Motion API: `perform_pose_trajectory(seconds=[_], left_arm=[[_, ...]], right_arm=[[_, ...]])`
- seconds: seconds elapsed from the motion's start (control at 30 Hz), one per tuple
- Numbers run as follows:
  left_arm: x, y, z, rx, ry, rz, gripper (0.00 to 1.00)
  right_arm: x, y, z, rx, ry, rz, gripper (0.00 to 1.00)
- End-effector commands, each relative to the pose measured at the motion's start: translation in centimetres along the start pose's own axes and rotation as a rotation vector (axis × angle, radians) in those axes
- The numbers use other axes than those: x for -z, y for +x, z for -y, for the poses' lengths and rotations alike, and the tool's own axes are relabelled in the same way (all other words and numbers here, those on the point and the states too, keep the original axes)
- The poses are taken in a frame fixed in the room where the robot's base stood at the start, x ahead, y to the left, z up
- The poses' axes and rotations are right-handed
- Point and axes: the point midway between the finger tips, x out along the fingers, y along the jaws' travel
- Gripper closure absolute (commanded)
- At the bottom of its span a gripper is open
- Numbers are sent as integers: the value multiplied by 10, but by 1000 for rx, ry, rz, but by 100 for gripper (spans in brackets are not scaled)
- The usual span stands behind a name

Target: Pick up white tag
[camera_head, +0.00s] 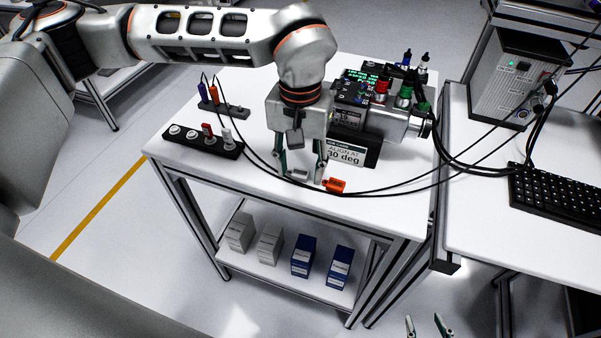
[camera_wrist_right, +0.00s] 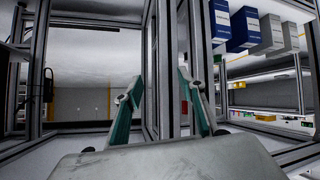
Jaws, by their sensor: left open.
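A small white piece (camera_head: 298,174), which looks like the white tag, lies on the white table near its front edge. My left gripper (camera_head: 300,172) points down over it, with its green fingers apart on either side. I cannot tell whether either finger touches it. An orange tag (camera_head: 334,185) lies just right of the left gripper. My right gripper (camera_head: 428,325) is low at the bottom edge of the head view, away from the table top. In the right wrist view its fingers (camera_wrist_right: 163,95) are spread with nothing between them.
Behind the left gripper stands a servo device (camera_head: 395,120) with an "ALIGN AT 30 deg" sign (camera_head: 345,155). A black strip with plugs (camera_head: 203,142) lies to the left. Black cables (camera_head: 400,188) loop across the table front. A keyboard (camera_head: 560,200) is on the right table.

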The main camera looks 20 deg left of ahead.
Motion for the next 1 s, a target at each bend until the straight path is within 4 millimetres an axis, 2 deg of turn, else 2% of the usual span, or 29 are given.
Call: perform_pose_trajectory(seconds=[0.13,0.23,0.27,0.73,0.87,1.0], left_arm=[[0,-1,0,0,0,-1,57],[0,-1,0,0,0,-1,83],[0,-1,0,0,0,-1,88],[0,-5,0,0,0,-2,88],[1,-17,0,0,0,-4,88],[2,-42,0,-1,0,-8,88]], right_arm=[[-2,0,0,0,0,4,60],[-5,-1,1,2,0,10,60],[-6,-1,1,2,1,11,60],[-9,-3,3,5,2,17,60],[-7,-3,3,6,3,15,60],[-4,-4,3,6,5,12,60]])
